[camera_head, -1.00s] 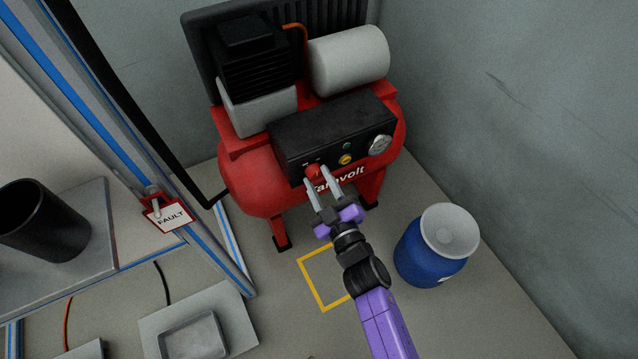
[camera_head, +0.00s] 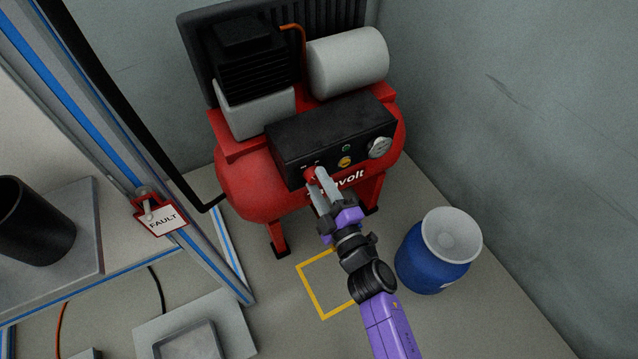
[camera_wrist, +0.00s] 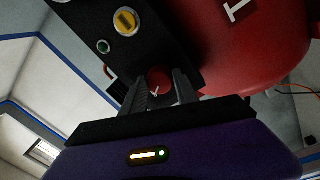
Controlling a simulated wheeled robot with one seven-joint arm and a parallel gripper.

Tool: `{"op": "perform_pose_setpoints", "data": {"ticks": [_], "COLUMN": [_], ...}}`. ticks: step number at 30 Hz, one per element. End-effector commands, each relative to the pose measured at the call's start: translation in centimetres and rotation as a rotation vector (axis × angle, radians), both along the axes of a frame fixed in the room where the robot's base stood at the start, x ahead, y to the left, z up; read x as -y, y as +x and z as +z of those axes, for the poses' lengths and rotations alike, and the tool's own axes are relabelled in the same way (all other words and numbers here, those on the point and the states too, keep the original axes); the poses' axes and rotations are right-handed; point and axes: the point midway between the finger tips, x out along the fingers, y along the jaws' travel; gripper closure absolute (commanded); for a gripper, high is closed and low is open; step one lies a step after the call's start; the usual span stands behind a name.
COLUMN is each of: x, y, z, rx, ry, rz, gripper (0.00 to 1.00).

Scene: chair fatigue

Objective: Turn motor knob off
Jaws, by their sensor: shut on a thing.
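The red motor knob (camera_head: 311,174) is on the front of the black control box (camera_head: 330,130) of the red compressor (camera_head: 254,183). My gripper (camera_head: 316,180) reaches it from below, with one finger on each side, and is shut on it. In the wrist view the knob (camera_wrist: 158,81) sits between the two fingers (camera_wrist: 160,88), with a small white mark on its face. The fingers hide part of the knob, so its exact setting is hard to tell.
A yellow knob (camera_head: 345,162), a green button (camera_head: 346,148) and a gauge (camera_head: 380,147) are right of the red knob. A blue barrel (camera_head: 425,262) stands on the floor at right. A frame with a FAULT tag (camera_head: 162,219) stands at left.

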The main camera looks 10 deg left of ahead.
Motion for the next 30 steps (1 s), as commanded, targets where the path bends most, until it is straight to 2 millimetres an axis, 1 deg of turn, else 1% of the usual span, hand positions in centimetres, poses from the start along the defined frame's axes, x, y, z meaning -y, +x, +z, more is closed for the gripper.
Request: {"op": "perform_pose_setpoints", "data": {"ticks": [11, 12, 14, 15, 25, 28, 30], "x": [-0.1, -0.1, -0.1, -0.1, 0.1, 0.6, 1.2], "y": [-0.1, -0.1, -0.1, -0.1, -0.2, -1.0, -1.9], "z": [0.0, 0.0, 0.0, 0.0, 0.0, -0.1, -0.1], "rx": [0.003, 0.003, 0.003, 0.002, 0.001, 0.001, 0.0], "ry": [-0.005, -0.005, -0.005, -0.005, -0.004, -0.005, -0.005], "rz": [0.002, 0.002, 0.002, 0.001, 0.0, 0.0, 0.0], "gripper": [1.0, 0.56, 0.45, 0.43, 0.43, 0.43, 0.43]}}
